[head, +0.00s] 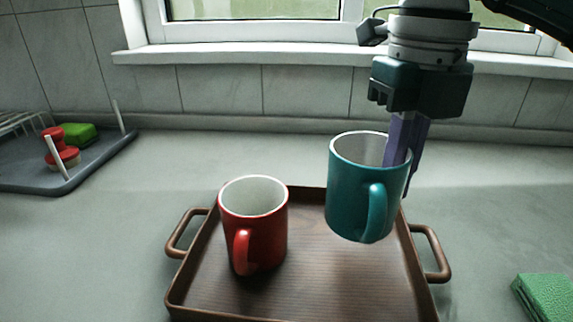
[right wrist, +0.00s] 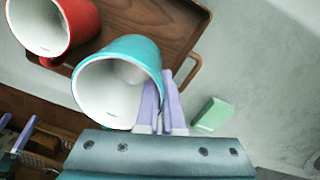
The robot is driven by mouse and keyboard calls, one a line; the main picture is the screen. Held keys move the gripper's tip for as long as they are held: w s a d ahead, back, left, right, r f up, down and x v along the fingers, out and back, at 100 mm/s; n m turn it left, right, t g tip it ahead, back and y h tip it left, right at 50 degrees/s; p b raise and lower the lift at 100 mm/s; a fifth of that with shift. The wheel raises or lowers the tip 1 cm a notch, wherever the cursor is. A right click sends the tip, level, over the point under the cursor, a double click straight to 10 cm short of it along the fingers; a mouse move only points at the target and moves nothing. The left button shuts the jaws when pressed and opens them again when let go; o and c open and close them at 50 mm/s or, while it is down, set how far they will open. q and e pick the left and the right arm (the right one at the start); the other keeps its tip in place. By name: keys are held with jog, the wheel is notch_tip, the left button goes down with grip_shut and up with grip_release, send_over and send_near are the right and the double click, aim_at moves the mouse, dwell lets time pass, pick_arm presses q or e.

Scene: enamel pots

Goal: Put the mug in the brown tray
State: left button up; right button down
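A teal mug (head: 352,200) with a white inside hangs upright over the right back part of the brown tray (head: 310,285). I cannot tell for sure how far its base is above the tray. My right gripper (head: 401,158) comes from above and is shut on the mug's right wall at the rim. In the right wrist view the purple fingers (right wrist: 169,105) pinch the edge of the teal mug (right wrist: 118,85). A red mug (head: 265,235) stands in the left part of the tray, apart from the teal one.
A grey dish rack (head: 100,160) with red and green things stands at the far left. A green sponge (head: 545,296) lies right of the tray. The tray has handles at both sides. A window sill (head: 230,52) runs behind the counter.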

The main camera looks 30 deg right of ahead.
jog(key=shift+f+b, duration=0.3)
jog(key=shift+f, duration=2.85)
jog(key=shift+f, duration=0.15)
jog(key=c, duration=1.1)
grip_release()
jog(key=shift+o, duration=0.2)
notch_tip(320, 180, up, 12)
jog(key=shift+r+p, duration=0.15)
jog(key=shift+p, duration=0.4)
